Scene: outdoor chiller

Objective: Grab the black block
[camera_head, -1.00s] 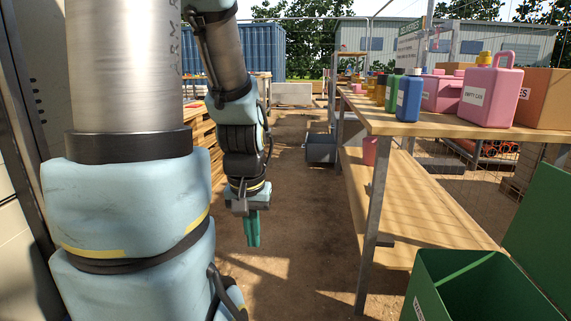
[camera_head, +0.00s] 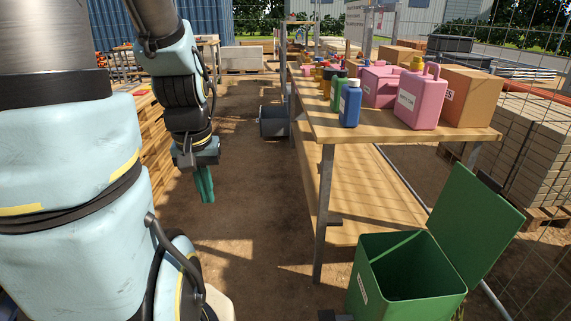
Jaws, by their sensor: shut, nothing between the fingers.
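My gripper (camera_head: 205,186) hangs at the left of the head view, pointing down over the bare ground. Its teal fingers are together with nothing between them. I cannot make out a black block for certain.
The wooden workbench (camera_head: 330,125) holds a blue bottle (camera_head: 350,104), a pink can (camera_head: 419,101) and a cardboard box (camera_head: 461,98). A green open-lidded bin (camera_head: 388,298) stands in front. Pallets (camera_head: 154,140) stand left. The dirt aisle between is clear.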

